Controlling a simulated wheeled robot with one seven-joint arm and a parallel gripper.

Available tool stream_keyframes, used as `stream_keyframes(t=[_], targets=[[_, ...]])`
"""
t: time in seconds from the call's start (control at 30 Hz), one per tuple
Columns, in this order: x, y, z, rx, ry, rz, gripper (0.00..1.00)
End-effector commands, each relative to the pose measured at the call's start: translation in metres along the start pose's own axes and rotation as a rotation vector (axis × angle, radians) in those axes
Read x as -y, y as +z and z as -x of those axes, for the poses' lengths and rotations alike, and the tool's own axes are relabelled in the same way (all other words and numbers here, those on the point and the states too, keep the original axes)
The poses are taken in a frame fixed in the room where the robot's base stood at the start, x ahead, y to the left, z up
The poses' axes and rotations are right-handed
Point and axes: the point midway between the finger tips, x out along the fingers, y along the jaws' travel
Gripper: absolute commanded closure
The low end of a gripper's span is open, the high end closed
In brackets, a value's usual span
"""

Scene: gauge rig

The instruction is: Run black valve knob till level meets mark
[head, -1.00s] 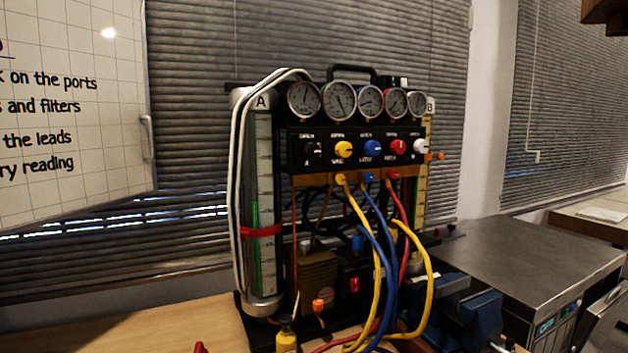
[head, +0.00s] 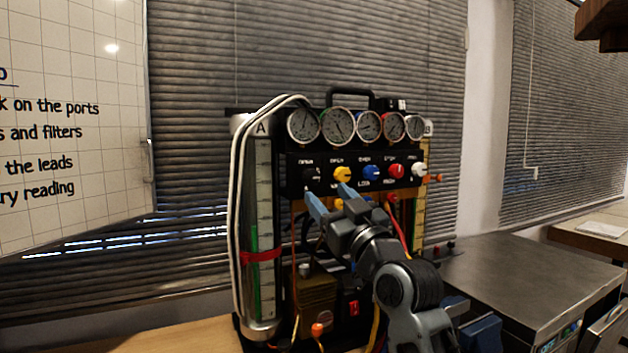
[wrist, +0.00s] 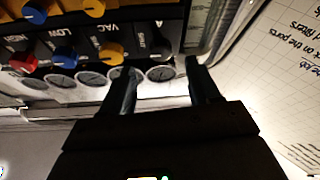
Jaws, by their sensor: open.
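The black valve knob (head: 309,176) is at the left end of the knob row on the rig's black panel; it also shows, dark and upside down, in the wrist view (wrist: 160,44). My gripper (head: 330,194) is open in front of the panel, just below the black and yellow knobs. In the wrist view its two fingers (wrist: 161,70) are apart with nothing between them, pointing toward the black knob. The clear column A (head: 263,205) stands at the left with a green strip (head: 255,240). A red band (head: 261,257) crosses the column below the strip's top.
Yellow (head: 342,174), blue (head: 371,173), red (head: 397,171) and white knobs (head: 419,170) sit right of the black one. Several round gauges (head: 339,126) are above. White tubes (head: 238,170) run down the left side. A steel-topped unit (head: 530,270) stands at right.

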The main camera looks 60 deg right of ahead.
Motion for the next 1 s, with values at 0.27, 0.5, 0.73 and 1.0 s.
stream_keyframes(t=[0.27,0.5,0.73,1.0], targets=[[0.000,-0.003,-0.043,-0.002,-0.001,0.000,0.39],[0.001,-0.001,-0.066,-0.001,-0.001,0.000,0.39],[0.001,0.000,-0.068,0.000,-0.001,0.000,0.39],[0.001,0.000,-0.068,0.000,-0.001,0.000,0.56]])
